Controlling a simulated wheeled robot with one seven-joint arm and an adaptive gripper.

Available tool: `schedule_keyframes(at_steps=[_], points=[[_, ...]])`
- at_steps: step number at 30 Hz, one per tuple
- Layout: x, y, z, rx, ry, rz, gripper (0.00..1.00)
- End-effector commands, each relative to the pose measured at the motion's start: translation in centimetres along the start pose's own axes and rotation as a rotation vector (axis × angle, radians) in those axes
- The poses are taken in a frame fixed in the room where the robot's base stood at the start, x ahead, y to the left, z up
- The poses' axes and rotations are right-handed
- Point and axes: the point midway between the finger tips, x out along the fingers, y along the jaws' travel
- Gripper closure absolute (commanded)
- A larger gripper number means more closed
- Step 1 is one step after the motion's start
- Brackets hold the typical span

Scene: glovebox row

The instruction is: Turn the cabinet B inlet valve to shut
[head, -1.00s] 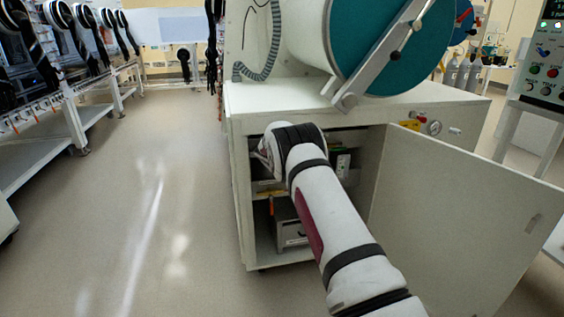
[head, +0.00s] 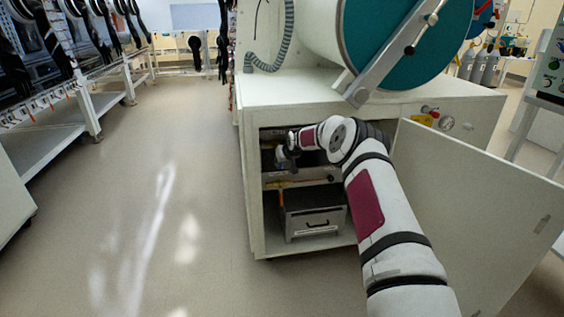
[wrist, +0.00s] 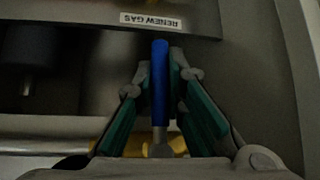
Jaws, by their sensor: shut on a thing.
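The inlet valve shows in the wrist view as a blue lever handle (wrist: 160,85) on a metal stem above a yellow valve body (wrist: 172,146). The handle points straight up in that picture, and the pale pipe (wrist: 45,148) runs sideways to the left of the body. My gripper (wrist: 161,76) has its green-padded fingers shut on the blue handle, one on each side. In the head view my gripper (head: 285,160) is inside the open cabinet (head: 253,190), small and dark. I cannot make out the handle there.
The cabinet door (head: 475,205) stands open at the right, beside my arm. A grey metal box (head: 315,215) sits low inside. A label reading RENEW GAS (wrist: 152,20) shows upside down on a panel. The floor (head: 150,200) at the left is clear.

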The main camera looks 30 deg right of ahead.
Motion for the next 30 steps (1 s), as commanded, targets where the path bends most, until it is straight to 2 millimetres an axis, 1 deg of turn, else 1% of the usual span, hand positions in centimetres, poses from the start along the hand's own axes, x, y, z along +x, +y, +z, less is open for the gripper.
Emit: schedule_keyframes(at_steps=[1, 13, 14, 15, 16, 17, 26, 30], points=[[0.11, -0.29, 0.21, 0.004, -0.004, -0.008, 1.0], [0.14, -0.37, 0.27, 0.007, -0.004, -0.012, 1.0], [0.14, -0.37, 0.27, 0.007, -0.005, -0.012, 0.86], [0.14, -0.38, 0.28, 0.007, -0.005, -0.012, 0.77], [0.14, -0.37, 0.28, 0.007, -0.005, -0.011, 0.71], [0.14, -0.36, 0.26, 0.007, -0.004, -0.011, 0.68], [0.01, -0.17, 0.11, 0.007, -0.001, -0.008, 0.68], [-0.65, -0.13, -0.01, 0.006, 0.0, -0.008, 0.68]])
